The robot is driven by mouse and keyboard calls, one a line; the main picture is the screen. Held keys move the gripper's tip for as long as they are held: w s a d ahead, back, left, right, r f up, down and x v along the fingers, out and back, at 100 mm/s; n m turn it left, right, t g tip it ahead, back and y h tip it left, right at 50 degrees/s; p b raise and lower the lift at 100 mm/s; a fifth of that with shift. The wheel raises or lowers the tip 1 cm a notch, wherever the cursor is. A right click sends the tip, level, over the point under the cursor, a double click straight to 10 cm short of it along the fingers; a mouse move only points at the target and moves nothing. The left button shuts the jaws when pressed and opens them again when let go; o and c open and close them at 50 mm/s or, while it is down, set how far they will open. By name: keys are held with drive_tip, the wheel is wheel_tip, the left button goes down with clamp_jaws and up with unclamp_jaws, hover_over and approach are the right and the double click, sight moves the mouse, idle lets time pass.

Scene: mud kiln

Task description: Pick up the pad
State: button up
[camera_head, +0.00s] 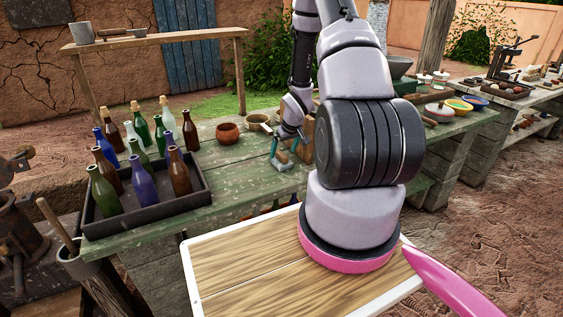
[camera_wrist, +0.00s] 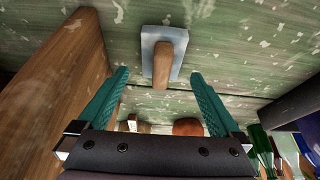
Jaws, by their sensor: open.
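The pad, a flat blue-grey plate (camera_wrist: 178,37) with a wooden block handle on it, lies on the green worn table at the upper middle of the wrist view. In the head view the pad (camera_head: 283,166) is small and partly hidden by my gripper. My gripper (camera_wrist: 160,73) has teal fingers spread apart, with nothing between them. In the wrist view the fingertips flank the lower end of the handle. In the head view my gripper (camera_head: 284,147) is low over the table, close to the pad. I cannot tell whether it touches.
A wooden upright piece (camera_wrist: 55,80) stands close beside my left finger in the wrist view. A reddish bowl (camera_head: 228,132) and a tray (camera_head: 150,217) of several bottles are left of my gripper. The table between tray and pad is mostly clear.

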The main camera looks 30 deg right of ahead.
sight(282, 154)
drive_tip(key=shift+x, duration=2)
drive_tip(key=shift+a, duration=0.1)
drive_tip(key=c, duration=1.3)
drive_tip(key=shift+r, duration=0.1)
wheel_tip(282, 154, up, 10)
drive_tip(key=shift+f, duration=0.1)
